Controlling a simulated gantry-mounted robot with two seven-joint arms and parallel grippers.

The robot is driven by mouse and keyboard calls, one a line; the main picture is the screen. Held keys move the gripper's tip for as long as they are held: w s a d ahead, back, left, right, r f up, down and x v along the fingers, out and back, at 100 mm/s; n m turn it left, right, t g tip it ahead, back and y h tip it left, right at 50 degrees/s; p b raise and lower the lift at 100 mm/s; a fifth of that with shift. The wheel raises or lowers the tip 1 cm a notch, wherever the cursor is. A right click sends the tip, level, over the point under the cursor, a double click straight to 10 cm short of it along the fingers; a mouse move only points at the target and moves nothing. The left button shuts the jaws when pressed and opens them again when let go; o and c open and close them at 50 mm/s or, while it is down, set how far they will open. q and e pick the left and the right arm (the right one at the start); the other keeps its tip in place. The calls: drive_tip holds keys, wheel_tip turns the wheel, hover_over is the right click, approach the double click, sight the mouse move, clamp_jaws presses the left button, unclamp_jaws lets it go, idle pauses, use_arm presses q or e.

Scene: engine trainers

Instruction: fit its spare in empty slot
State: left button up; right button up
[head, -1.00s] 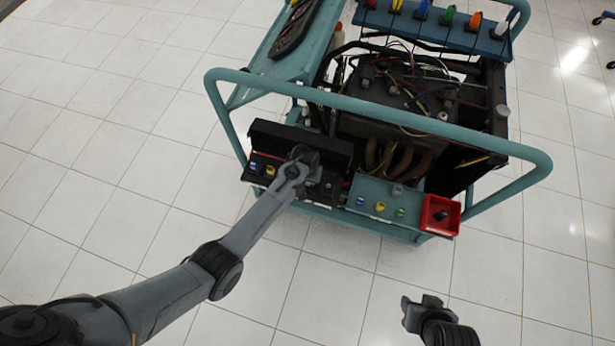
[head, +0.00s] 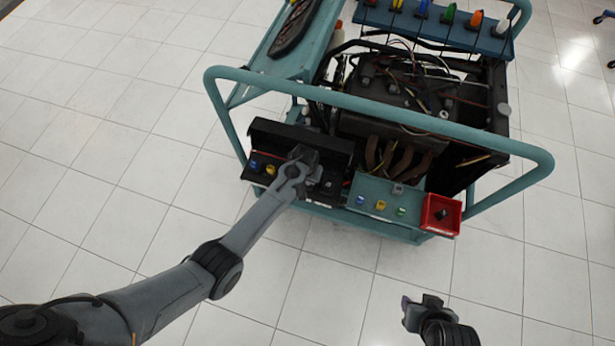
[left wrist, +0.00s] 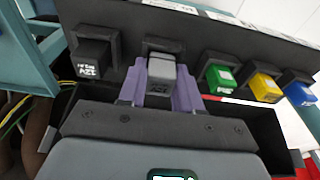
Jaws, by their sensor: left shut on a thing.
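My left gripper (head: 303,158) is over the black socket box (head: 262,136) on the front of the engine stand. In the left wrist view its purple fingers (left wrist: 160,92) are shut on a grey relay (left wrist: 161,76). The grey relay is at a dark socket frame (left wrist: 162,46), in line with the row; I cannot tell how deep it sits. A black relay (left wrist: 92,62) is to its left, and green (left wrist: 220,78), yellow (left wrist: 264,87) and blue (left wrist: 300,95) relays to its right. My right gripper (head: 423,304) hangs over the floor; its finger gap is unclear.
A teal tray (head: 372,187) beside the box holds blue, yellow, green and grey pieces. A red bin (head: 431,224) at its right end holds a dark piece. A teal frame rail (head: 380,118) crosses above. Floor in front is clear.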

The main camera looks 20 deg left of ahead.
use_arm(q)
drive_tip(key=o, duration=1.1)
drive_tip(key=shift+r+p, duration=2.1)
drive_tip(key=shift+p, duration=0.3)
drive_tip(key=shift+r+p, duration=1.4)
drive_tip(key=shift+p, duration=0.2)
drive_tip(key=shift+f, duration=0.1)
